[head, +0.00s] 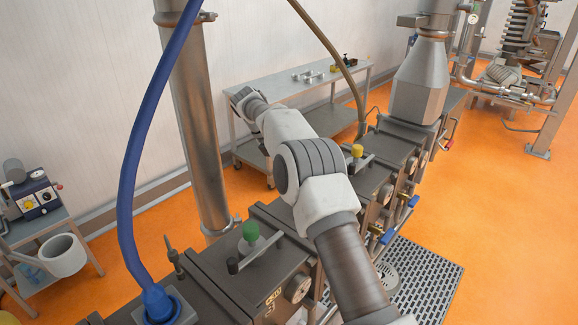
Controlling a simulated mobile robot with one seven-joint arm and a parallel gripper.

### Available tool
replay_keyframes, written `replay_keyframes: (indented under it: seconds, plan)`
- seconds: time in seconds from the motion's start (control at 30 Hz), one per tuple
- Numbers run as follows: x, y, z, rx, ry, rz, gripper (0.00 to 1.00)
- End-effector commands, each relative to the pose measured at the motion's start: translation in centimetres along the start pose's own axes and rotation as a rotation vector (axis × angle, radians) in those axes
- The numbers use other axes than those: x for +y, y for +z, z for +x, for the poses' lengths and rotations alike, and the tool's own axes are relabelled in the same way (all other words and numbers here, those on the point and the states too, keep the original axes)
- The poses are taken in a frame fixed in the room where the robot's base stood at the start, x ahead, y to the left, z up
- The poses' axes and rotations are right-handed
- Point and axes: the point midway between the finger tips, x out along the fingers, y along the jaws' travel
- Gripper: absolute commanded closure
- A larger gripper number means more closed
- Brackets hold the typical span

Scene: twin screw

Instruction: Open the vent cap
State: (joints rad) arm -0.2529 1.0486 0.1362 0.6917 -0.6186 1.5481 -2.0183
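Two coloured caps stand on the long grey machine: a green cap (250,231) on the near section and a yellow cap (357,151) farther back. I cannot tell which one is the vent cap. Each sits beside a dark bar or handle on the top. My arm reaches from the bottom right over the machine, then bends toward the upper left. Its far end, where my gripper (240,96) would be, points away toward the wall side. Fingers cannot be made out there, and nothing held is visible. The far end appears well apart from both caps.
A blue hose (128,190) and a steel column (196,120) rise at the left. A brown hose (335,55) hangs behind my arm. A grey hopper (420,82) stands farther back. A wheeled bench (300,88) is by the wall. Orange floor is clear at the right.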

Motion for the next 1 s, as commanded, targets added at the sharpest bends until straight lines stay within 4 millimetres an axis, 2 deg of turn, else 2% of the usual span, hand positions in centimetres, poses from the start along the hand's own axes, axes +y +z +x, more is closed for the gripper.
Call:
replay_keyframes:
  seconds: [0.57, 0.6, 0.67, 1.0]
  plan:
    - [-0.14, 0.00, 0.28, 0.000, -0.027, -0.010, 1.00]
    - [-0.14, 0.00, 0.29, 0.000, -0.027, -0.010, 0.84]
    - [-0.14, 0.01, 0.28, 0.000, -0.027, -0.010, 0.75]
    - [-0.26, -0.03, -0.17, -0.001, -0.025, -0.009, 0.75]
